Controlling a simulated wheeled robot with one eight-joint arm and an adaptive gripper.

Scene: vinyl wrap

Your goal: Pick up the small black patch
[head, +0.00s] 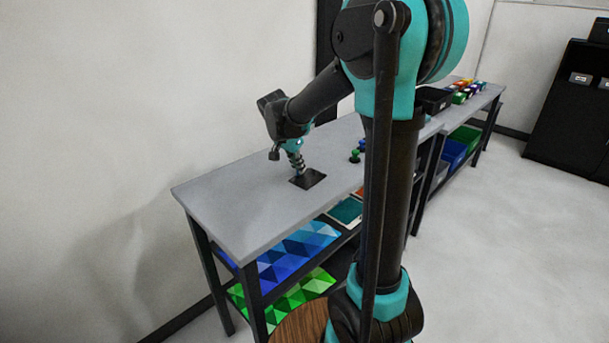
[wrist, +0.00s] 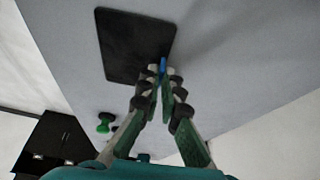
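The small black patch (wrist: 135,45) is a dark, rounded square lying on the grey table top in the wrist view. In the head view the patch (head: 309,179) lies flat near the middle of the near table. My gripper (wrist: 163,76) has its fingertips close together at the patch's lower right edge. A small blue piece (wrist: 163,66) shows between the tips; I cannot tell whether they grip it or whether it belongs to the patch. In the head view my gripper (head: 300,172) points down at the patch, and contact is unclear.
The grey table (head: 225,200) is clear to the left of the patch. Green knobbed objects (head: 356,155) stand to its right, partly behind my arm. Blue and green patterned sheets (head: 290,255) lie on shelves below. A wall (head: 130,100) runs behind the table.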

